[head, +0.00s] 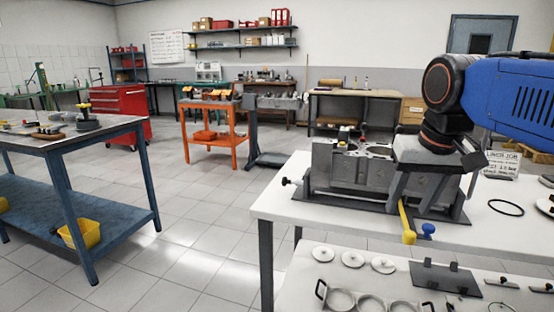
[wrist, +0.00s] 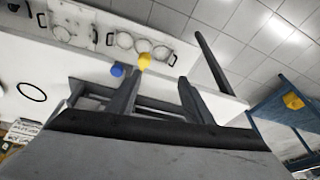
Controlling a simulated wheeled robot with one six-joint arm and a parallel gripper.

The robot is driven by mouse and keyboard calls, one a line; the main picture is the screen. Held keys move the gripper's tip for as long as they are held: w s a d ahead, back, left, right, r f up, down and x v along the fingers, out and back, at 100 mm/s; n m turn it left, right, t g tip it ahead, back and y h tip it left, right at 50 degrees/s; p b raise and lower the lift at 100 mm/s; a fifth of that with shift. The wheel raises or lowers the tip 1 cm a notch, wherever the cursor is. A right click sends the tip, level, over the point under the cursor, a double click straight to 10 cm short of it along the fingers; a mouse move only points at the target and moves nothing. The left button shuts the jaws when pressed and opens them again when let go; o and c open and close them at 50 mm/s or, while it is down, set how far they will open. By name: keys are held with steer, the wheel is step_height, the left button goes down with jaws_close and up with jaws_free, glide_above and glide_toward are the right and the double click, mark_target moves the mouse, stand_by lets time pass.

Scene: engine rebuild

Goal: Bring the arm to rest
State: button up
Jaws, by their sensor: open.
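My arm, blue with a dark wrist, reaches in from the right of the head view. My gripper (head: 412,202) points down over the front right part of a grey engine block (head: 340,172) on a white table. Its two fingers stand apart with nothing visible between them. In the wrist view my gripper (wrist: 158,86) also shows open. A yellow-handled tool (head: 406,225) and a blue knob (head: 428,230) are just below the fingers, near the table's front edge. Whether the fingers touch the block is not clear.
A lower white surface (head: 290,285) in front holds round parts, a tray of rings and a dark plate (head: 445,277). A black ring (head: 506,207) lies right of the block. A blue workbench (head: 100,190) stands left, an orange cart (head: 212,128) behind. The floor between is clear.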

steer(key=s+f, duration=0.6)
steer(key=f, duration=0.4)
steer(key=s+d+f+n+t, duration=0.1)
steer(key=s+f, duration=0.5)
steer(key=f, duration=0.4)
steer(key=shift+s+d, duration=0.25)
steer(key=shift+d, duration=0.05)
